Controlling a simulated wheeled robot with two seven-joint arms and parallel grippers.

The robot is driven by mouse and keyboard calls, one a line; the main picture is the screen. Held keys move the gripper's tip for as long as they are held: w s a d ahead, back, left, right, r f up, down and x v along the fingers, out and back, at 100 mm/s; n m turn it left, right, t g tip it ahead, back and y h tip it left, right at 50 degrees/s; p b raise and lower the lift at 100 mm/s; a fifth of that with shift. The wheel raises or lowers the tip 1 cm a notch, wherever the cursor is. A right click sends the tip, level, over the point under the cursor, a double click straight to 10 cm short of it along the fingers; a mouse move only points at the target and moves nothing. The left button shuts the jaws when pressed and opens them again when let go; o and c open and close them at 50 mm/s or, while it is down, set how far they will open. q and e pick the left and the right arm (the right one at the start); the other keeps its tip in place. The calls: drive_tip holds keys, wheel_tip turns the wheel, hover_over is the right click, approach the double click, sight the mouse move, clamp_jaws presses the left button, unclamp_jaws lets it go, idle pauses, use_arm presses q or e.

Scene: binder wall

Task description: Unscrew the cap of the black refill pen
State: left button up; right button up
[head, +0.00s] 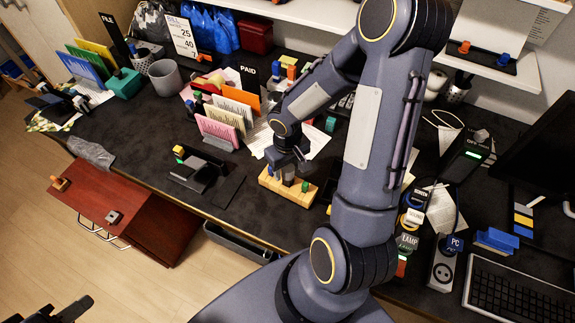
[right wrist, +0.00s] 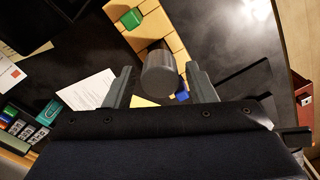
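A dark grey cylinder (right wrist: 160,72), which looks like the capped black pen, stands on a wooden block (head: 282,188). The block also shows in the right wrist view (right wrist: 175,42). My right gripper (right wrist: 160,88) has its two fingers on either side of the cylinder, with a gap on both sides. In the head view my right gripper (head: 288,170) is just above the block and hides most of the pen. Where cap and barrel meet is not visible. My left gripper (head: 55,310) is at the bottom left corner, over the floor, fingers apart and empty, partly cut off.
A green piece (right wrist: 132,18) and a blue piece (right wrist: 182,96) are on or beside the block. Card racks (head: 225,115) stand behind, and a black holder (head: 195,168) is to the left. A monitor (head: 540,150) and keyboard (head: 520,295) are at the right.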

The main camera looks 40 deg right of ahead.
drive_tip(key=c, duration=0.9)
drive_tip(key=shift+r+n+p, duration=0.1)
drive_tip(key=shift+n+p, duration=0.25)
drive_tip(key=shift+n, duration=1.75)
drive_tip(key=shift+a+p, duration=0.1)
drive_tip(key=shift+p, duration=0.25)
drive_tip(key=shift+n+p, duration=0.3)
drive_tip(key=shift+n, duration=1.8)
